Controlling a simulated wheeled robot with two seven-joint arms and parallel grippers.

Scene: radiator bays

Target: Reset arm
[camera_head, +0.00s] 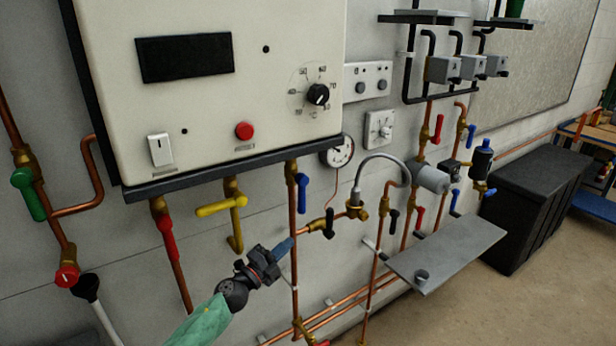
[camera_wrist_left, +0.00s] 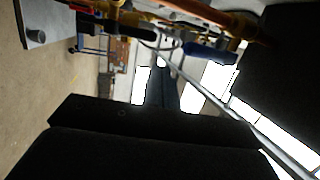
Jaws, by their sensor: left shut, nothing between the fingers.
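My left arm comes in from the bottom of the head view in a green sleeve. Its dark gripper (camera_head: 283,249) is shut and empty. It points up and right in front of the wall, below the boiler box, and its tip appears close to a vertical copper pipe (camera_head: 294,262). I cannot tell whether it touches the pipe. In the left wrist view the shut dark fingers (camera_wrist_left: 161,88) show in the middle, with pipes and valve handles above them. My right gripper is in neither view.
The white boiler box (camera_head: 210,80) hangs above. Valves with a yellow handle (camera_head: 221,206), a red handle (camera_head: 167,237) and a blue handle (camera_head: 302,193) surround the gripper. A grey shelf (camera_head: 447,250) juts out at right, near a black chest (camera_head: 535,205). Open floor lies lower right.

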